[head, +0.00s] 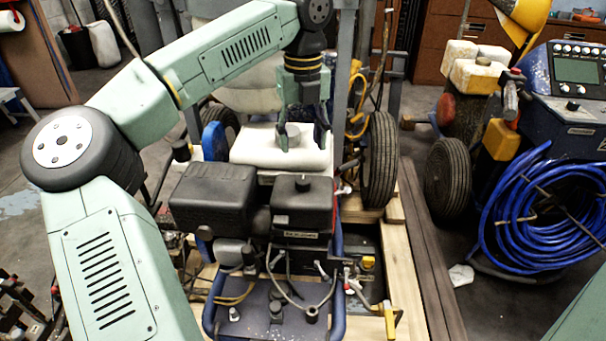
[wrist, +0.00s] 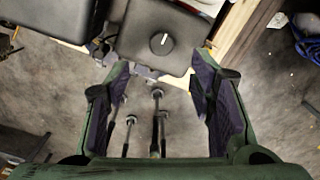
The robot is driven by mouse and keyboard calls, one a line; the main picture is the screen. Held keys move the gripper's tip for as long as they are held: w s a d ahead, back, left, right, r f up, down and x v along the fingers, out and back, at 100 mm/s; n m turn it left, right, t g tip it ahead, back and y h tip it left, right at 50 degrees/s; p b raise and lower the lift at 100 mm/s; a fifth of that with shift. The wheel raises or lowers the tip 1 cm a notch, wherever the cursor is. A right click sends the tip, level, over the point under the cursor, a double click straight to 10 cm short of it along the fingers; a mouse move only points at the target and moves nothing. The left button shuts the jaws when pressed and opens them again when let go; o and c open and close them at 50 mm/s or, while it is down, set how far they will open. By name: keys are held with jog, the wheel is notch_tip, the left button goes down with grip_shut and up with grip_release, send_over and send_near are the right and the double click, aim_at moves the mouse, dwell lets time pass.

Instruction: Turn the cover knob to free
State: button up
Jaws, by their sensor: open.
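The cover knob (head: 303,184) is a small round black knob on top of a black box-shaped cover (head: 303,207) on the line striper's engine. In the wrist view the knob (wrist: 162,43) shows a short white mark, close to upright in the picture, on the same black cover (wrist: 150,22). My gripper (head: 303,137) is open and empty, pointing down, above and behind the cover in the head view. In the wrist view my gripper's fingers (wrist: 162,62) stand apart on either side, with the knob just beyond their tips. They do not touch it.
A larger black housing (head: 212,192) sits left of the cover. A white tank (head: 262,152) is behind it, and a black wheel (head: 378,160) stands to the right. A blue frame tube (head: 337,270) runs in front. Coiled blue hose (head: 535,210) hangs far right.

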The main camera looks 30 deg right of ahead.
aim_at(303, 179)
notch_tip(303, 179, down, 10)
jog(key=shift+r, duration=0.1)
jog(key=shift+c, duration=0.6)
jog(key=c, duration=1.1)
